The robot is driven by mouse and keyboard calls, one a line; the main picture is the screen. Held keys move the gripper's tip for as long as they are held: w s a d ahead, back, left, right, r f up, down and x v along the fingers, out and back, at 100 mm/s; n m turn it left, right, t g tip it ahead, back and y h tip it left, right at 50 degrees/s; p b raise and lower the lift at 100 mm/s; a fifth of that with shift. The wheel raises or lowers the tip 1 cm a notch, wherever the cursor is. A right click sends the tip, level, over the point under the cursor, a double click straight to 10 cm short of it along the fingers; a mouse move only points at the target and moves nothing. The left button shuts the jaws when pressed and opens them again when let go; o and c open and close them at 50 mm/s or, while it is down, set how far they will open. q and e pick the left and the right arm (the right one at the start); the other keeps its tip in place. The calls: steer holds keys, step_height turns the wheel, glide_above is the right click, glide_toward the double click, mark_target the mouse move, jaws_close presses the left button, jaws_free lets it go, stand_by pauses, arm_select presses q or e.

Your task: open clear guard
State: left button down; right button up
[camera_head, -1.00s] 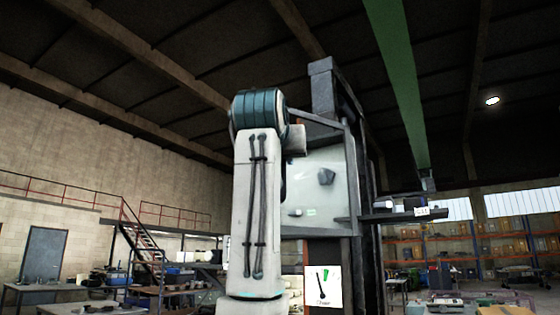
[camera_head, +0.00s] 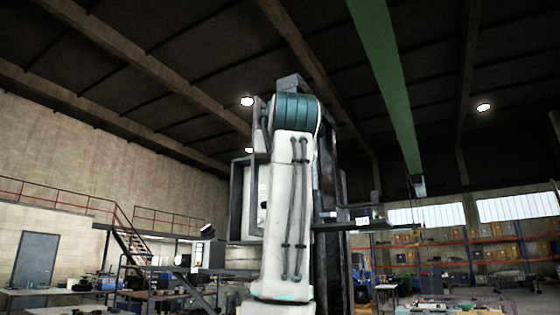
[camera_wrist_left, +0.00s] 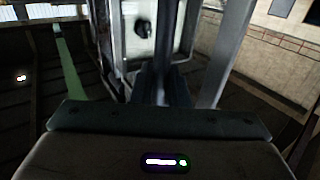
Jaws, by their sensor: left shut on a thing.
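The clear guard (camera_head: 236,200) shows in the head view as a grey frame just left of my raised left arm, turned at an angle. My arm covers much of it and the machine behind. My left gripper is hidden behind that arm in the head view. In the left wrist view my left gripper (camera_wrist_left: 163,88) has its dark fingers shut on a part of the guard, which I take to be its handle; the grip itself is dark and hard to make out. Beyond the fingers is a pale panel with a dark knob (camera_wrist_left: 143,27) inside grey framing. My right gripper is not in view.
A dark shelf-like arm (camera_head: 345,218) juts from the machine's right side. Benches, stairs and racks (camera_head: 490,250) are farther off. Open air lies left of the guard.

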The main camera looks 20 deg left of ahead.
arm_select(q)
steer(key=shift+a+r, duration=0.15)
steer(key=shift+r, duration=0.05)
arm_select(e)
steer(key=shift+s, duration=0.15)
arm_select(q)
steer(key=c, duration=1.6)
jaws_free()
steer(key=shift+o, duration=0.5)
steer(key=shift+w+f, duration=0.15)
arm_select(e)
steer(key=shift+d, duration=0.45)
